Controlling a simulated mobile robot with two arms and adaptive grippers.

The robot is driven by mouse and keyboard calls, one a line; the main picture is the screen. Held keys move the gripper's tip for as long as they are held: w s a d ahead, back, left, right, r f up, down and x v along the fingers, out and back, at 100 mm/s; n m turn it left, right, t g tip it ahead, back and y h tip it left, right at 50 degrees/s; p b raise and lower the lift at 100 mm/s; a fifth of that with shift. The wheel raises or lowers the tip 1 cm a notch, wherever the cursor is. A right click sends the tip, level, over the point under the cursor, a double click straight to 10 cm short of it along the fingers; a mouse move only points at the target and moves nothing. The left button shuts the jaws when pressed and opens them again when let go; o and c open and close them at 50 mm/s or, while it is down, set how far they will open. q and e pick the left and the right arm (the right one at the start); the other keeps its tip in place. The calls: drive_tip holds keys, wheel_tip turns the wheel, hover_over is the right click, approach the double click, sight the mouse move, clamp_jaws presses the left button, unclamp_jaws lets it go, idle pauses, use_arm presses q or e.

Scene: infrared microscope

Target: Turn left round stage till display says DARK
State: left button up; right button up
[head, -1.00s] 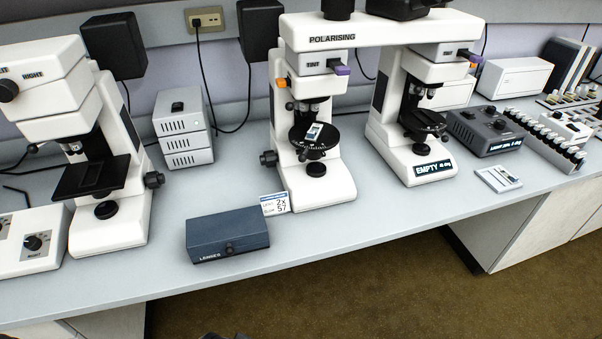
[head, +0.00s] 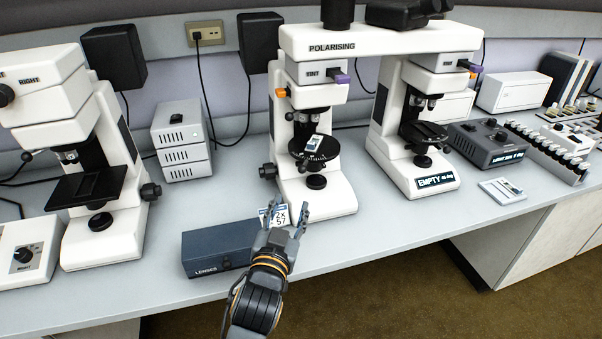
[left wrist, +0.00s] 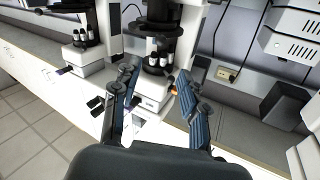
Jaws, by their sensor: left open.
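The left round stage (head: 314,158) is a dark disc with a scale around its rim, on the left column of the white polarising microscope (head: 380,38). A slide lies across it. The right round stage (head: 424,132) is dark too. My left gripper (head: 287,213) is open and empty, in front of and below the left stage, apart from it. Its fingers partly cover a small white label card (head: 265,215). The open fingers also show in the left wrist view (left wrist: 158,76), pointing toward the microscope.
The blue-grey LENSES box (head: 215,250) sits left of my gripper. Another white microscope (head: 95,160) stands at the left. A small white tray (head: 502,190) and a dark control box (head: 488,143) are at the right. The bench front between gripper and tray is clear.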

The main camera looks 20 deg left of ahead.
sight(301, 172)
use_arm(q)
drive_tip(key=w, duration=0.4)
drive_tip(key=w+a, duration=0.1)
drive_tip(key=w, duration=0.8)
drive_tip(key=shift+a+f, duration=0.1)
drive_tip(key=shift+a, duration=0.15)
clamp_jaws()
